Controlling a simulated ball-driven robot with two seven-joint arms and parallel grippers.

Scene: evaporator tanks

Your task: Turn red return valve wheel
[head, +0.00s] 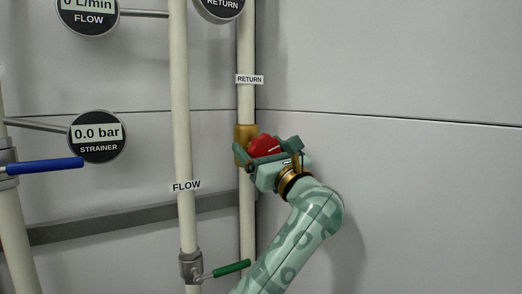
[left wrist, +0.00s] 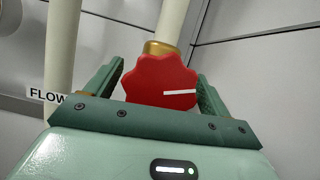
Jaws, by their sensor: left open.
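The red return valve wheel (head: 264,146) sits on a brass valve body (head: 243,136) on the return pipe (head: 246,102). In the left wrist view the red wheel (left wrist: 160,82) has a scalloped rim and a white line pointing right, close to level. My left gripper (head: 268,150) is at the wheel, its fingers open on either side of it. In the left wrist view the left gripper (left wrist: 160,88) shows the wheel between the two fingers, with small gaps at the sides. Part of the wheel is hidden behind the gripper. My right gripper is not in view.
The flow pipe (head: 181,120) runs upright left of the return pipe. A green lever handle (head: 231,269) is low near my arm. A blue lever (head: 48,166) and the strainer gauge (head: 97,137) are at the left. The wall at right is bare.

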